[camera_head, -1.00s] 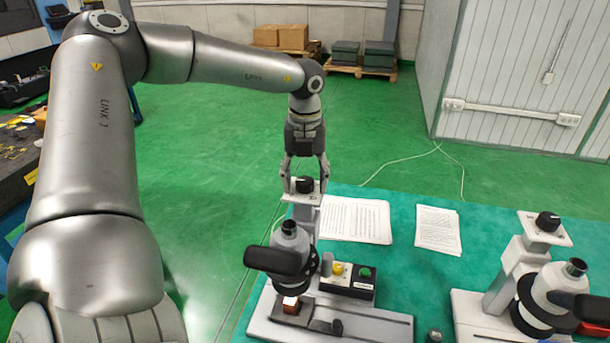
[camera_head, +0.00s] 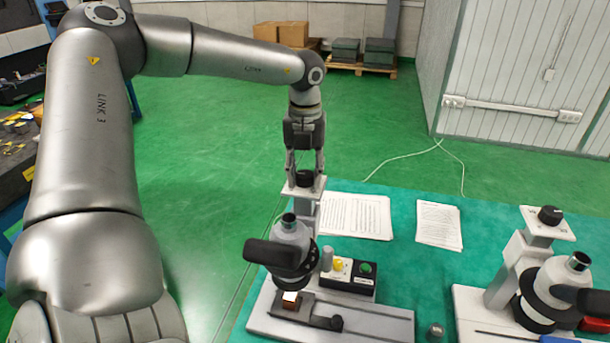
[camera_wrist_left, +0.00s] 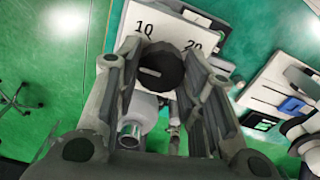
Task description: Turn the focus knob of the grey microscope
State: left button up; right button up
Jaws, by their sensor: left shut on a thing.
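The microscope (camera_head: 292,240) at the middle of the bench has a black eyepiece arm, a grey-white body and a column topped by a white plate. A black round focus knob (camera_head: 304,179) sits on that plate. My left gripper (camera_head: 304,168) comes down from above and is shut on the knob, one finger on each side. In the left wrist view, the knob (camera_wrist_left: 160,68) shows a pale mark and lies between the fingers, over the plate printed with 10 and 20 (camera_wrist_left: 146,28). My right gripper is not in view.
A second microscope (camera_head: 537,262) with its own black knob (camera_head: 550,215) stands at the right. A control box (camera_head: 348,276) with a yellow button sits beside the first one. Printed sheets (camera_head: 355,216) lie behind on the green bench top (camera_head: 405,265).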

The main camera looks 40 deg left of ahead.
pick_arm(q)
jog(key=m+b, duration=0.2)
jog(key=shift+f+b, duration=0.2)
jog(key=shift+b, duration=0.1)
jog(key=m+b, duration=0.2)
jog(key=m, duration=0.1)
jog(key=shift+m, duration=0.4)
jog(key=m, duration=0.2)
jog(key=m+b, duration=0.1)
jog(key=m, duration=0.1)
jog(key=shift+a+r+m, duration=0.1)
jog(key=shift+r+m, duration=0.1)
jog(key=shift+m, duration=0.1)
jog(key=shift+m+b, duration=0.3)
jog(key=shift+m, duration=2)
jog(key=o, duration=1)
jog(key=shift+r, duration=0.1)
